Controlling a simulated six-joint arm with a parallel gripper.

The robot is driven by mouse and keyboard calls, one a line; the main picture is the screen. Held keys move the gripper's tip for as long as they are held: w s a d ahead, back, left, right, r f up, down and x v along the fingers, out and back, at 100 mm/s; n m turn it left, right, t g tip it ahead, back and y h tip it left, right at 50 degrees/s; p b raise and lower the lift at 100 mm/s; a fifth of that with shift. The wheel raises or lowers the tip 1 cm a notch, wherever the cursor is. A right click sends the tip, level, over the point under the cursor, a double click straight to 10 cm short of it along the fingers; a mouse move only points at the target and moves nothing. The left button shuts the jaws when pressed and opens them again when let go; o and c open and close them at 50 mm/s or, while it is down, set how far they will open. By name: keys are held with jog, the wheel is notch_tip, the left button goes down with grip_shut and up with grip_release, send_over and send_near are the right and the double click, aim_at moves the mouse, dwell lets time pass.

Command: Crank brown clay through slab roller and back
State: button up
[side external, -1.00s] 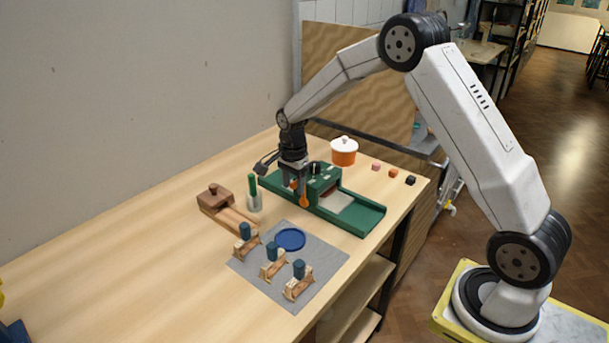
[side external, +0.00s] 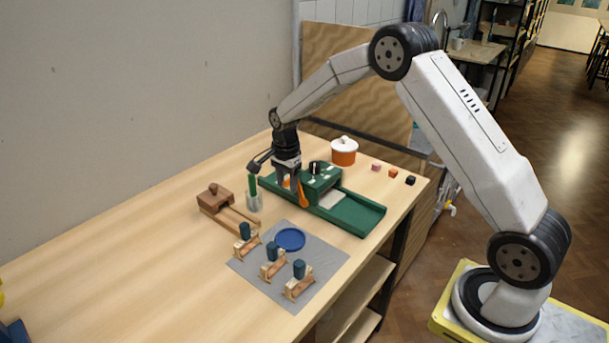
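The green slab roller (side external: 355,217) lies near the far right part of the table, its long bed running from upper left to lower right. Its orange crank (side external: 303,197) is on the near side. My gripper (side external: 289,186) is at the crank, with fingers pointing down around its orange handle, and appears shut on it; the fingers partly hide the grip. A pale sheet (side external: 332,200) shows on the bed just right of the roller housing (side external: 321,178). I cannot make out the brown clay clearly; the housing may hide it.
A grey mat (side external: 311,253) with a blue dish (side external: 291,239) and several small wooden stands lies in front. A wooden block tool (side external: 215,199) and a cup of green-handled tools (side external: 254,203) stand left. An orange pot (side external: 343,156) and small cubes are behind. The left table is clear.

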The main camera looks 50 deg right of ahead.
jog(key=shift+w+f, duration=0.3)
jog(key=shift+w, duration=0.5)
jog(key=shift+w+f, duration=0.85)
jog(key=shift+f, duration=0.05)
jog(key=shift+s, duration=0.1)
jog(key=shift+s+r, duration=0.3)
jog(key=shift+s, duration=0.3)
jog(key=shift+s+r, duration=0.3)
jog(key=shift+s, duration=0.35)
jog(key=shift+s+r, duration=0.3)
jog(key=shift+s, duration=0.3)
jog(key=shift+r, duration=0.1)
